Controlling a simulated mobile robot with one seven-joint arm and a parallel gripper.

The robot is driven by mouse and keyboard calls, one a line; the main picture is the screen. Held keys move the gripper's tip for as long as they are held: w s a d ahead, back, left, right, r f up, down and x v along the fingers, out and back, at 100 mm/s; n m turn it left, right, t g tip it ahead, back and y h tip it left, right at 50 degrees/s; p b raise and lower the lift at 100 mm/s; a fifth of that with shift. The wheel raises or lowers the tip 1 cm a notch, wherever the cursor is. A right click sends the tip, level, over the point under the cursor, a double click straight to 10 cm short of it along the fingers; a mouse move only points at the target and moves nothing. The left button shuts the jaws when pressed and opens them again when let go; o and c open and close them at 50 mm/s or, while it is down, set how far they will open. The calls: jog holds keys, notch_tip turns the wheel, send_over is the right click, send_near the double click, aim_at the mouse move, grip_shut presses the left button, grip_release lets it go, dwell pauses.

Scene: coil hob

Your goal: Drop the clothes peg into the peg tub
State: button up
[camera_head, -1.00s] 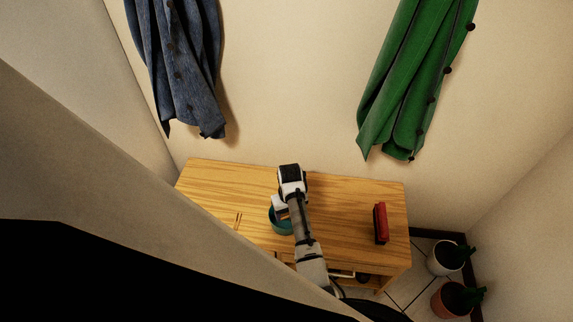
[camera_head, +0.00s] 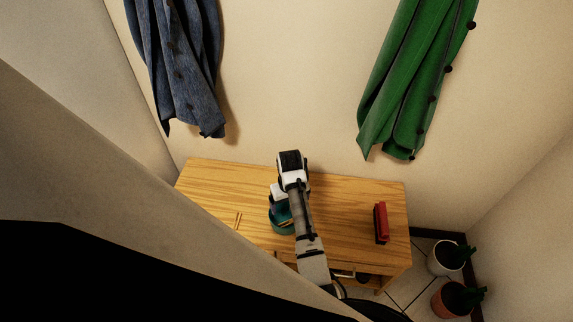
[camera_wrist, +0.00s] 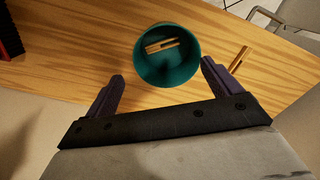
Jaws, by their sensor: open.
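The peg tub (camera_wrist: 140,70) is a round teal tub on the wooden table, seen in the wrist view just beyond my fingers. It also shows in the head view (camera_head: 275,227), partly hidden by my arm. A light wooden clothes peg (camera_wrist: 161,46) shows within the tub's rim. I cannot tell whether it rests on the bottom. Another wooden peg (camera_wrist: 240,59) lies on the table beside the tub, outside it; it also shows in the head view (camera_head: 238,220). My gripper (camera_wrist: 162,69) is open and empty above the tub's near side, its fingers spread apart.
A red and black block-like object (camera_head: 381,222) stands on the table (camera_head: 340,205) at the right. A blue garment (camera_head: 185,70) and a green garment (camera_head: 415,80) hang on the wall above. Two potted plants (camera_head: 445,258) (camera_head: 455,298) stand on the floor at right.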

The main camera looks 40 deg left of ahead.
notch_tip(320, 180, up, 8)
jog(key=shift+r+p, duration=0.25)
jog(key=shift+p, duration=0.15)
